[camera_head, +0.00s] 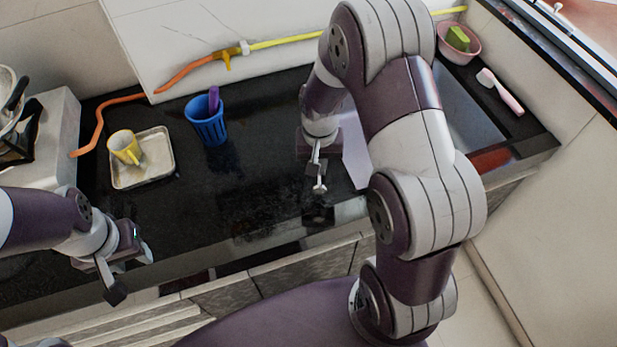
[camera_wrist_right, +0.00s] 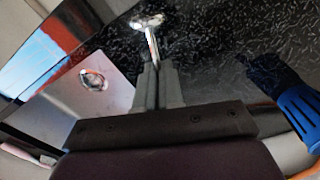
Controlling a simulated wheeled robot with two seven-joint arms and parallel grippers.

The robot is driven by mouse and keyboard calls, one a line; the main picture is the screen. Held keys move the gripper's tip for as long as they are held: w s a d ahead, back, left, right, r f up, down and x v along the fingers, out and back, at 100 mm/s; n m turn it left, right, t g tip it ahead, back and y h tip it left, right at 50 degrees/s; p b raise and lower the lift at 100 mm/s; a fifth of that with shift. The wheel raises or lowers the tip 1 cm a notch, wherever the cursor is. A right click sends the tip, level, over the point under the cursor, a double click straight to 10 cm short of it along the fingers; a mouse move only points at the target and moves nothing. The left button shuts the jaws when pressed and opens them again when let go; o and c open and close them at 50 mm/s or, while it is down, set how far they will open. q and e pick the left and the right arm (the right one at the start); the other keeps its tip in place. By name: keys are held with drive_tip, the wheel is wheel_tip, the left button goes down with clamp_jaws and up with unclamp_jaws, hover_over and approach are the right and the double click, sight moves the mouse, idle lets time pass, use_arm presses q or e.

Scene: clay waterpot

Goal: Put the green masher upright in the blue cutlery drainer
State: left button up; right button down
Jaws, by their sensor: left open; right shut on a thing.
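The blue cutlery drainer (camera_head: 207,130) stands upright on the black counter with a purple handle in it; its blue side also shows at the right of the right wrist view (camera_wrist_right: 300,115). My right gripper (camera_head: 317,167) is over the counter, to the right of the drainer and apart from it. It is shut on a thin tool with a shiny metal T-shaped end (camera_wrist_right: 148,24), likely the masher, pointing out past the fingertips; no green part shows. My left gripper (camera_head: 130,271) is open and empty near the counter's front left edge.
A yellow mug (camera_head: 125,147) sits on a metal tray (camera_head: 158,163) left of the drainer. An orange and yellow hose (camera_head: 178,75) runs along the back. The sink (camera_head: 470,120), a pink bowl (camera_head: 474,47) and a pink brush (camera_head: 502,93) are right. Counter before the drainer is clear.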

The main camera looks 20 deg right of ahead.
sight(305, 190)
drive_tip(key=shift+w+a+f, duration=0.15)
drive_tip(key=shift+a+f, duration=0.8)
drive_tip(key=shift+a, duration=0.2)
drive_tip(key=f, duration=0.1)
drive_tip(key=a+f, duration=0.1)
drive_tip(key=f, duration=0.1)
drive_tip(key=shift+a+f, duration=0.3)
drive_tip(key=shift+d+f, duration=0.1)
drive_tip(key=shift+f, duration=0.1)
drive_tip(key=shift+d, duration=0.3)
drive_tip(key=shift+f, duration=0.3)
drive_tip(key=c, duration=1.3)
unclamp_jaws()
drive_tip(key=shift+a, duration=0.15)
drive_tip(key=shift+c, duration=0.2)
use_arm(q)
drive_tip(key=shift+a, duration=0.1)
use_arm(e)
drive_tip(key=shift+o, duration=0.3)
